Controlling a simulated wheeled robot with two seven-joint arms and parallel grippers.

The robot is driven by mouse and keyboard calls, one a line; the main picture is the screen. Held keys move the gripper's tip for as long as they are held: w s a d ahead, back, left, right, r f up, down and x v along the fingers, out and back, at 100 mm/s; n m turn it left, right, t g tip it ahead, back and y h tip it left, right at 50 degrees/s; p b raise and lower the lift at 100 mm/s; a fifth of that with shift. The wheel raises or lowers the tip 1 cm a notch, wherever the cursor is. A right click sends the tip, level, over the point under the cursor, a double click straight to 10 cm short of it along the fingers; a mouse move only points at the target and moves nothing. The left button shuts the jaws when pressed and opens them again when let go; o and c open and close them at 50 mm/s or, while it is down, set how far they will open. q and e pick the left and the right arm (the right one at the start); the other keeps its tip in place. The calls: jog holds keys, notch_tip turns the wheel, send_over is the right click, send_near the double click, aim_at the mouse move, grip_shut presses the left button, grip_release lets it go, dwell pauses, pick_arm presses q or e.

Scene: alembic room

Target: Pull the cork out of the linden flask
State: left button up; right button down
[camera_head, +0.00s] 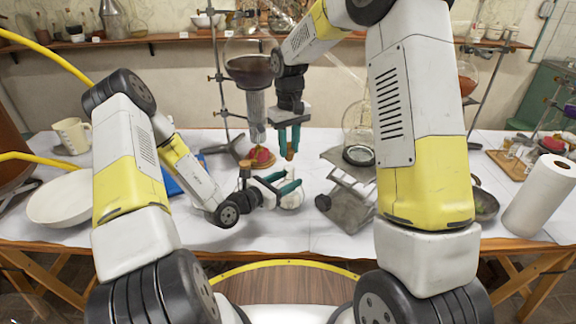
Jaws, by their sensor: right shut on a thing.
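My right gripper (289,138) is the upper one, pointing down over the middle of the table. Its teal fingers are shut on a small brown cork (289,154), whose lower end shows below the fingertips. A pale, rounded glass flask (292,200), which looks like the linden flask, is on the table below, apart from the cork. My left gripper (289,181) is low beside the flask, its teal fingers spread apart. The fingers partly cover the flask, and I cannot tell whether they touch it.
Behind is a stand with a dark-filled round vessel (248,68). A tilted metal lab jack (347,200) and a clear flask (358,135) are to the right. A white bowl (62,203), a mug (72,135) and a paper roll (543,196) stand at the sides. The front centre table is clear.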

aim_at(289, 150)
pick_arm(q)
jog(key=shift+o, duration=0.3)
jog(key=shift+a+f, duration=0.1)
pick_arm(e)
jog(key=shift+r, duration=0.25)
pick_arm(q)
jog(key=v, duration=1.2)
pick_arm(e)
jog(key=shift+r, duration=1.75)
